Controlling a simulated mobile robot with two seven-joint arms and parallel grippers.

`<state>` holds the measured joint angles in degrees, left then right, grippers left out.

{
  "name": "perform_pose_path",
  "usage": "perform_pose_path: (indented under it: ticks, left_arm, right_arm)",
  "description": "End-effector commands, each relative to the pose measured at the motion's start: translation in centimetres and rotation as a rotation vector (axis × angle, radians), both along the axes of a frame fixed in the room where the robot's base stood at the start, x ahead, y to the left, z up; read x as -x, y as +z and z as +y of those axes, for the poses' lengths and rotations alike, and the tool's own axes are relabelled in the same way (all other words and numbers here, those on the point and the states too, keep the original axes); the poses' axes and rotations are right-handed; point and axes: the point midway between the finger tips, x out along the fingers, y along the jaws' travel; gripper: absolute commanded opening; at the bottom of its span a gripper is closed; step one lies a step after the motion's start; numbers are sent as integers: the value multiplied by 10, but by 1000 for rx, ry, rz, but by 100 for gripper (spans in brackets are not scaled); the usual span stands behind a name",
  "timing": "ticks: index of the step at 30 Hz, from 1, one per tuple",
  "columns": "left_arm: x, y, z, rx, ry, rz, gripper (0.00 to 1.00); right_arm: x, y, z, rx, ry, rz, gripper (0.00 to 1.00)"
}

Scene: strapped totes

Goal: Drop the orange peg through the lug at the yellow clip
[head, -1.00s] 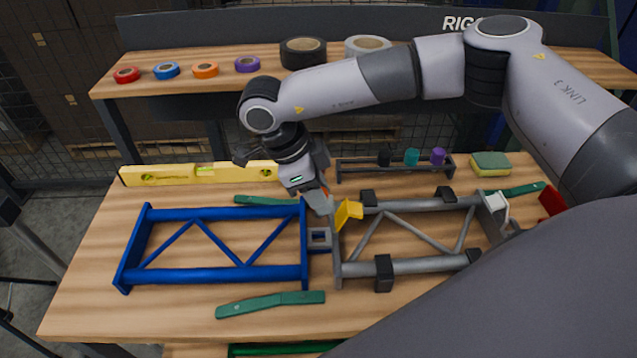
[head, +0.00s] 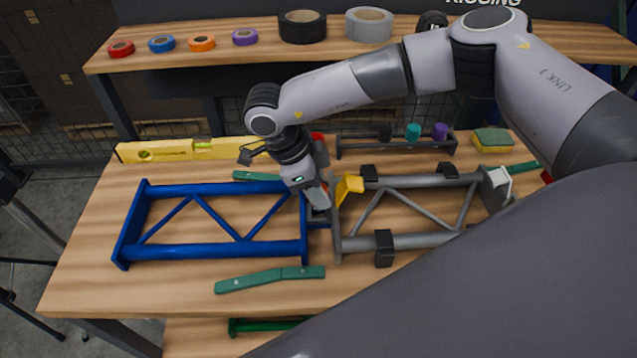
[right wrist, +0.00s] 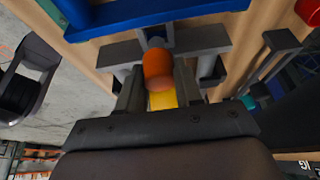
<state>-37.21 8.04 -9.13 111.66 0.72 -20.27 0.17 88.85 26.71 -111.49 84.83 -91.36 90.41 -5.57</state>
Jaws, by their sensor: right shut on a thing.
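The orange peg (right wrist: 158,68) is between the fingers of my right gripper (right wrist: 158,88), which is shut on it; in the head view the fingers (head: 319,202) hide most of the peg. The yellow clip (head: 348,187) stands just right of the fingers, on the left end of the grey frame (head: 425,180). It shows partly behind the peg in the right wrist view (right wrist: 163,100). The lug is between the blue frame (head: 210,250) and the grey frame, mostly hidden by the gripper. I cannot tell whether the peg's tip is in it. My left gripper is not in view.
A yellow level (head: 190,149) lies behind the blue frame. A green strap piece (head: 270,279) lies in front. A small rack (head: 395,146) with coloured plugs and a sponge (head: 493,140) stand at the back. Black clamps (head: 383,247) sit on the grey frame.

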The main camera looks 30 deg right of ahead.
Motion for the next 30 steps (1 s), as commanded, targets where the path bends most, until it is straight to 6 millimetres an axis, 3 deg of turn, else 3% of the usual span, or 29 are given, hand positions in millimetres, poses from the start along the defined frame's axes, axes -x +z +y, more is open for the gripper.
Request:
perform_pose_path:
  ticks: [12, 28, 29, 30]
  left_arm:
    - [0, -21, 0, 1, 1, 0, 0]
    - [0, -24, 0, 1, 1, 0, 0]
    - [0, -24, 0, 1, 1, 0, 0]
    - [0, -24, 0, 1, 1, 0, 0]
  right_arm:
    - [0, -25, 0, -1, 1, 1, 3]
    - [0, -30, 0, -1, 1, 0, 3]
    - [0, -30, 0, -1, 1, 0, 38]
    - [0, -30, 0, -1, 1, 0, 51]
